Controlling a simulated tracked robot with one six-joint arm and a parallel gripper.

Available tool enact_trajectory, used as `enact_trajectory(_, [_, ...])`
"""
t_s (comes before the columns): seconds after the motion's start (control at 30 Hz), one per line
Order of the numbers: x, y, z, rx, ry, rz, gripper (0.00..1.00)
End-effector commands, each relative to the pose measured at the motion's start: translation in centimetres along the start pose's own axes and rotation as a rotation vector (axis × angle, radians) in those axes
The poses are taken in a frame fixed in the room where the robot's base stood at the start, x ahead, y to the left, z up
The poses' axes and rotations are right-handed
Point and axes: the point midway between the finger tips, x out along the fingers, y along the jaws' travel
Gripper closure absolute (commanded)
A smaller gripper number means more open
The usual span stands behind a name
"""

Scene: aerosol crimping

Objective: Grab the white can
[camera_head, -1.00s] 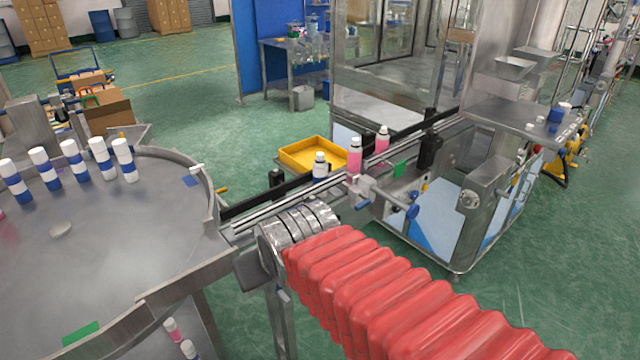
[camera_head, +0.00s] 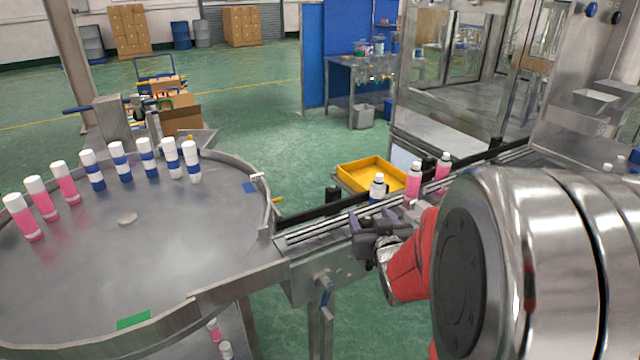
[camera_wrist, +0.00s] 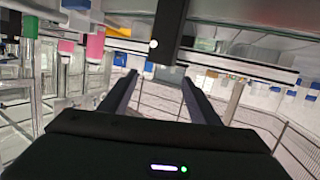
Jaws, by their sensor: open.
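A white can with a blue band (camera_head: 377,188) stands upright on the conveyor (camera_head: 325,228), left of two pink cans with white caps (camera_head: 412,183) (camera_head: 442,167). My gripper (camera_head: 377,219) is open and empty at the near side of the conveyor, just in front of the white can and apart from it. Its dark fingers partly cover the conveyor edge and the can's lower part. In the wrist view the open fingers (camera_wrist: 158,80) have nothing between them. That view looks upside down; a pink can (camera_wrist: 95,45) shows at its left, and I cannot tell the white can surely there.
A round steel table (camera_head: 190,260) at left holds several white-and-blue cans (camera_head: 147,157) and pink cans (camera_head: 65,182). A yellow tray (camera_head: 372,175) sits behind the conveyor. Dark rails (camera_head: 332,207) line the conveyor. A glass-walled machine (camera_head: 455,100) stands behind at right.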

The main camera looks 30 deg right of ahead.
Motion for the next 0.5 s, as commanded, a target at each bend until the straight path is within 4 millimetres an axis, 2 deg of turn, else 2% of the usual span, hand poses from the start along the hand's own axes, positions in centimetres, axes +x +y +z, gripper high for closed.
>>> enact_trajectory(0.03, [0.3,0.9,0.4,0.009,0.023,0.006,0.44])
enact_trajectory(0.23, [0.7,3.3,0.8,0.037,0.135,0.012,0.44])
enact_trajectory(0.5, [0.5,5.0,1.0,0.061,0.224,0.013,0.44])
